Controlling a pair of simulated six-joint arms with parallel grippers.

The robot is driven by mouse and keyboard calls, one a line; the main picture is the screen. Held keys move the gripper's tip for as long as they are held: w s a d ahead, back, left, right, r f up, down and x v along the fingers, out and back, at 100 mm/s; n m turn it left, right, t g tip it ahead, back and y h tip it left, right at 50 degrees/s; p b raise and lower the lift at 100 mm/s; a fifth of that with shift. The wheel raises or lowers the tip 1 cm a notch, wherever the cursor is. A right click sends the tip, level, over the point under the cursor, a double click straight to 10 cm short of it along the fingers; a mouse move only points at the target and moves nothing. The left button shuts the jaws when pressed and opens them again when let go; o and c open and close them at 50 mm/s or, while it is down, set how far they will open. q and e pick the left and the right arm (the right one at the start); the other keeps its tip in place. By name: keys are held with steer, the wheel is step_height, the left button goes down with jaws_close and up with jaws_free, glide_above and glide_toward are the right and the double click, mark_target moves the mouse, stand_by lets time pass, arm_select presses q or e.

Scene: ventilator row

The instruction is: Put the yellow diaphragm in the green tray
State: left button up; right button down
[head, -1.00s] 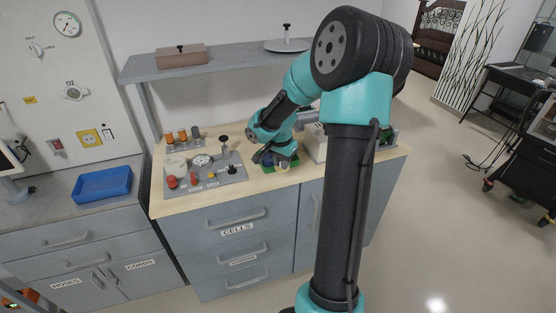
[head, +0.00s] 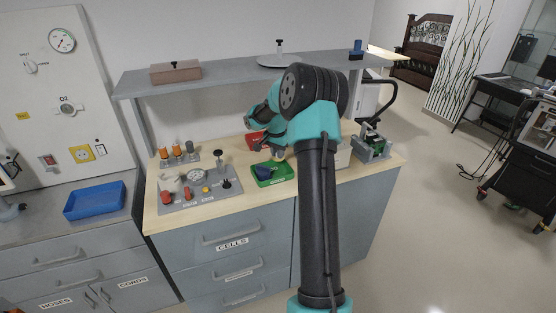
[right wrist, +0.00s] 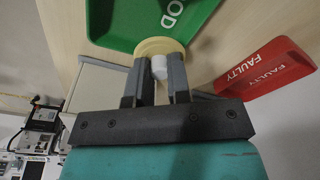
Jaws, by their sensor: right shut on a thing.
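The yellow diaphragm (right wrist: 160,46) is a pale yellow disc with a white stem. My right gripper (right wrist: 159,72) is shut on the stem in the right wrist view. The green tray (right wrist: 122,30), with white lettering partly cut off, lies just beyond the disc; I cannot tell whether they touch. In the head view the green tray (head: 284,178) lies on the wooden worktop, and my right gripper (head: 277,154) is at its back edge. A dark blue thing (head: 262,171) shows in the tray. My left gripper is not in view.
A red tray marked FAULTY (right wrist: 264,72) lies close by, behind the green tray in the head view. A grey panel with knobs (head: 198,188) stands to the left. A grey shelf (head: 220,75) spans above the worktop. A device on a stand (head: 371,146) is at the right.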

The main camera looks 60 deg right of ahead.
mark_target(276, 158)
steer(key=shift+d, duration=0.1)
steer(key=shift+f, duration=1.75)
steer(key=shift+f, duration=0.6)
steer(key=c, duration=1.1)
jaws_free()
steer(key=shift+r, duration=0.1)
steer(key=r, duration=0.4)
steer(key=a+r, duration=0.1)
steer(key=r, duration=0.8)
steer(key=shift+w+a, duration=0.1)
steer(key=shift+a, duration=0.05)
